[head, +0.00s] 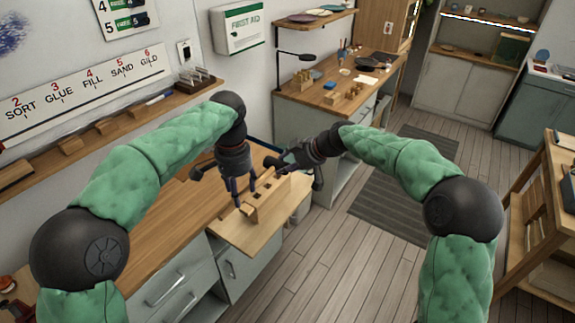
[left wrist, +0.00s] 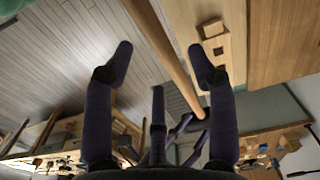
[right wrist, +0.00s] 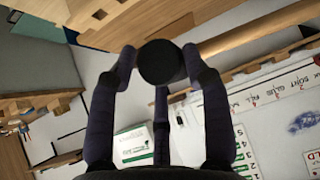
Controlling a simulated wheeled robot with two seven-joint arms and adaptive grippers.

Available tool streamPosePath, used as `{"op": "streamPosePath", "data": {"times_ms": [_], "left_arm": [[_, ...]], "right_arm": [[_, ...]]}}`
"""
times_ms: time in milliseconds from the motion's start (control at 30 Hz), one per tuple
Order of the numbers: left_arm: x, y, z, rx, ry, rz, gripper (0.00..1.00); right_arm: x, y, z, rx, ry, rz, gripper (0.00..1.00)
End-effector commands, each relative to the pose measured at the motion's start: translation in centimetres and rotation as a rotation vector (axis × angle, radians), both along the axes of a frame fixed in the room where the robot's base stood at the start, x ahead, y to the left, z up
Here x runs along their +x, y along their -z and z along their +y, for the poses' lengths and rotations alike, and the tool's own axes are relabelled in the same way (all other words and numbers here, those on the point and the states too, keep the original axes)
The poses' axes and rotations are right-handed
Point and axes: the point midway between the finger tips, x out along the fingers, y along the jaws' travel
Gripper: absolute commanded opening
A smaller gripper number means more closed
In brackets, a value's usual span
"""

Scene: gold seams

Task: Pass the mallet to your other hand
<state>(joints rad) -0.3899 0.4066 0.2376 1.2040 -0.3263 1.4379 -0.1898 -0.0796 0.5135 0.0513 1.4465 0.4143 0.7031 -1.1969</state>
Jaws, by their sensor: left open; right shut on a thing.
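A round dark end, which I take to be part of the mallet (right wrist: 162,63), sits between the fingertips of my right gripper (right wrist: 160,66) in the right wrist view. The two grippers are close but apart.
A wooden rack with square holes (head: 270,196) stands on the pull-out board (head: 235,237) below both grippers. The wall shelf (head: 45,160) runs along the left. A cluttered workbench (head: 310,97) lies beyond.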

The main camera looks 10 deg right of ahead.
Motion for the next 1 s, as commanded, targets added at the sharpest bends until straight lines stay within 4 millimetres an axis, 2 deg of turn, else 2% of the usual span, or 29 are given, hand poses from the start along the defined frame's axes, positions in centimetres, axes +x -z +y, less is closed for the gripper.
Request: {"op": "streamPosePath", "data": {"times_ms": [100, 300, 433, 567, 667, 767, 933, 1000], "left_arm": [[0.1, -2.6, 0.0, -0.002, -0.001, -0.005, 0.57], [0.1, -6.1, -0.1, -0.002, -0.001, -0.004, 0.57], [0.1, -7.6, 0.0, -0.002, -0.002, -0.005, 0.57], [0.1, -8.1, 0.1, 0.000, -0.003, -0.001, 0.57], [0.5, -7.2, 0.6, 0.010, -0.017, 0.003, 0.57], [1.3, -4.8, 1.8, 0.033, -0.045, 0.010, 0.57], [2.7, 1.6, 5.1, 0.086, -0.117, 0.023, 0.57], [3.0, 5.0, 5.1, 0.070, -0.123, 0.028, 0.57]], "right_arm": [[0.0, -0.1, 0.0, 0.001, 0.001, -0.002, 0.07], [0.0, -0.1, 0.0, 0.001, 0.001, -0.002, 0.07], [0.1, -0.1, 0.0, 0.001, 0.001, -0.002, 0.07], [0.1, -0.1, 0.0, 0.001, 0.001, -0.002, 0.07], [0.1, -0.1, 0.0, 0.001, 0.001, -0.002, 0.07], [0.1, -0.1, 0.0, 0.001, 0.001, -0.002, 0.07], [0.0, -0.1, 0.0, 0.001, 0.001, -0.002, 0.07], [0.0, -0.1, 0.0, 0.001, 0.001, -0.002, 0.07]]}}
